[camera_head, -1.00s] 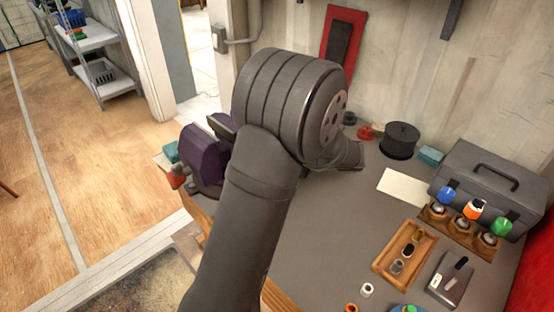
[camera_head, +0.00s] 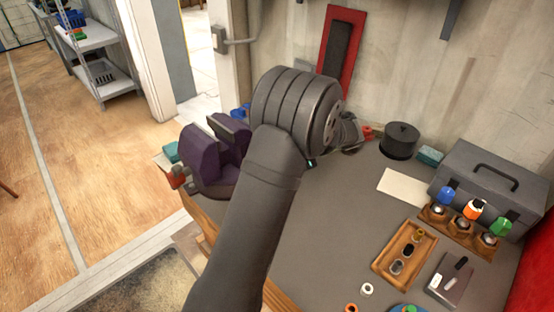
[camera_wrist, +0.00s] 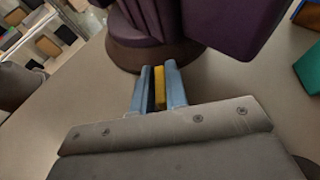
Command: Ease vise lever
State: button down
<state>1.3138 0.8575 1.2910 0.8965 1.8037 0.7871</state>
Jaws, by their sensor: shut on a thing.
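The purple vise (camera_head: 205,162) stands at the left end of the grey workbench in the head view, its lever not clearly seen there. In the wrist view the vise (camera_wrist: 225,20) fills the top, on a round dark base (camera_wrist: 150,54). My gripper (camera_wrist: 158,72) has its two blue-grey fingers close together just below that base. They are shut on a narrow yellow and dark piece (camera_wrist: 159,86); I cannot tell whether it is the vise lever.
A teal block (camera_wrist: 310,68) lies to the right in the wrist view. A black round container (camera_head: 400,141), a grey toolbox (camera_head: 475,185) and a wooden tray (camera_head: 420,240) stand on the bench's right half. The wall is close behind. The bench middle is clear.

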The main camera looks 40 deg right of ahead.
jog(key=c, duration=1.2)
grip_release()
jog(key=v, duration=0.7)
jog(key=shift+s+d+r, duration=0.1)
jog(key=shift+d, duration=0.05)
